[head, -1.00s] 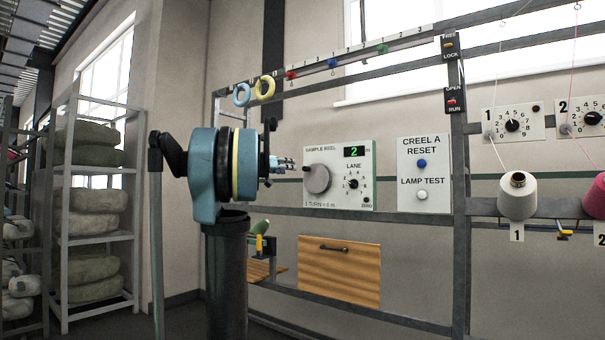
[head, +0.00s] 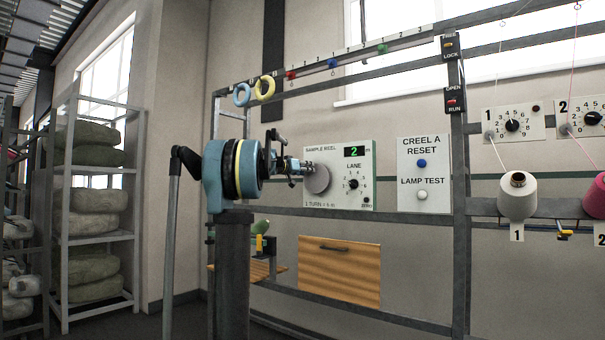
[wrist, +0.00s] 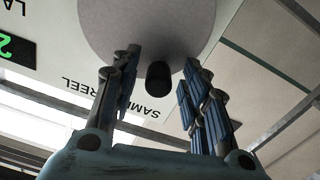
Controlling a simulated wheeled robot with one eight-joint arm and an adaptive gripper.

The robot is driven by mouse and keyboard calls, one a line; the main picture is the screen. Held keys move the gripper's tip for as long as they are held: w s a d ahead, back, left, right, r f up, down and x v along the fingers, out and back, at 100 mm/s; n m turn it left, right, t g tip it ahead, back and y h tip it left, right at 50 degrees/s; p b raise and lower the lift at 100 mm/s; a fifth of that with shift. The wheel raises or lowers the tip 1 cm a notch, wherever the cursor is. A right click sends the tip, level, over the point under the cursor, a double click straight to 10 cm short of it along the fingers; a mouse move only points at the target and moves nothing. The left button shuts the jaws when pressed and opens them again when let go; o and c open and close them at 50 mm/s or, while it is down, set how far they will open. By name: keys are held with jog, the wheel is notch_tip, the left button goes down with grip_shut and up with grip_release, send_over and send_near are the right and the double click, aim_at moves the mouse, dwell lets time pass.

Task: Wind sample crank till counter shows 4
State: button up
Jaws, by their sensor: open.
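The sample reel panel (head: 339,190) is on the frame, with a green counter (head: 357,151) reading 2. Its grey round crank disc (head: 317,178) is on the panel's left side. In the wrist view the disc (wrist: 150,25) fills the top middle, and its dark crank knob (wrist: 159,77) stands out from its lower edge. My gripper (wrist: 162,85) is open, with one finger on each side of the knob and gaps showing. In the head view my gripper (head: 300,167) is at the disc's left edge; contact cannot be told.
A lane dial (head: 353,184) sits right of the disc on the same panel. The creel reset panel (head: 424,174) is further right. A wooden drawer front (head: 339,270) is below. Yarn cones (head: 517,196) hang at right. A shelf of bundles (head: 95,200) stands at left.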

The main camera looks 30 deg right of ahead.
grip_shut()
jog(key=shift+s+d+r, duration=0.1)
jog(key=shift+d, duration=0.05)
dwell(0.9)
